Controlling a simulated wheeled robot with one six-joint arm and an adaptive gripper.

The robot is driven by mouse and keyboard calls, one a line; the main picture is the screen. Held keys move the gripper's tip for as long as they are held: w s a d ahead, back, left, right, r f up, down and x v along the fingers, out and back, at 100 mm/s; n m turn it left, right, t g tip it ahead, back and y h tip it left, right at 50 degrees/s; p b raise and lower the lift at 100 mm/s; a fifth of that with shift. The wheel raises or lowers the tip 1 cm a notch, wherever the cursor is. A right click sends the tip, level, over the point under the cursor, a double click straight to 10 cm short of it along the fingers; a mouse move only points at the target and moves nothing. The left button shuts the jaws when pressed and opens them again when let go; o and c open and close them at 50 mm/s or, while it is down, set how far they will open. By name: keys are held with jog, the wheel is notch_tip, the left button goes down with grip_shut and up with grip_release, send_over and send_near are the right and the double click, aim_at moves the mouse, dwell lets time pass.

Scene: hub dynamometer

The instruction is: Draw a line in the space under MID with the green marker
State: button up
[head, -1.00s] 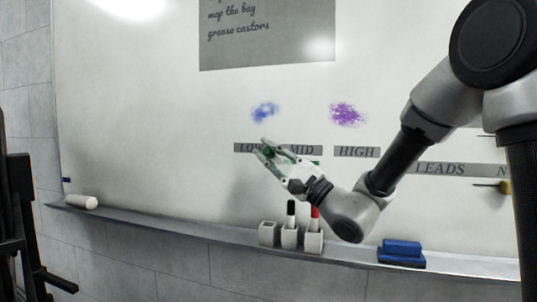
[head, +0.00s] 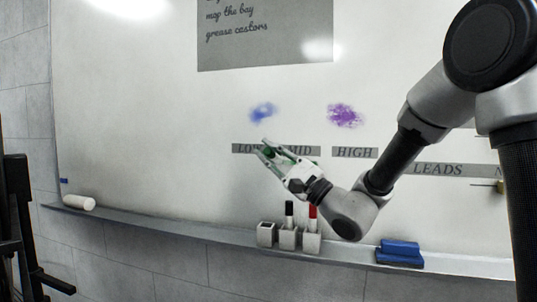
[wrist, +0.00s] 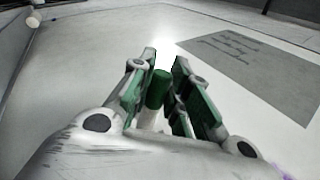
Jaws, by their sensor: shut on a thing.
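The MID label (head: 303,150) is on the whiteboard (head: 130,130), between the partly hidden LOW label (head: 242,148) and the HIGH label (head: 355,153). My gripper (head: 261,149) is in front of the LOW and MID labels, its fingers pointing up and left. It is shut on the green marker (wrist: 158,88), whose green end shows between the fingers in the wrist view. In the head view the marker is a small green patch, mostly hidden by the fingers. My gripper covers part of the space under MID. I cannot tell whether the marker touches the board.
Blue (head: 263,112) and purple (head: 345,115) smudges are above the labels. Below, the ledge (head: 150,220) carries holders (head: 288,238) with a black-capped and a red-capped marker, one empty holder (head: 265,234), and a blue eraser (head: 400,252). A grey note (head: 265,45) is above.

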jog(key=shift+s+d, duration=0.3)
jog(key=shift+d, duration=0.3)
jog(key=shift+s+d, duration=0.15)
jog(key=shift+d, duration=0.5)
jog(key=shift+s+d, duration=0.15)
jog(key=shift+d, duration=0.4)
jog(key=shift+s, duration=0.1)
jog(key=shift+a, duration=0.1)
jog(key=shift+w+a, duration=0.3)
jog(key=shift+a, duration=0.2)
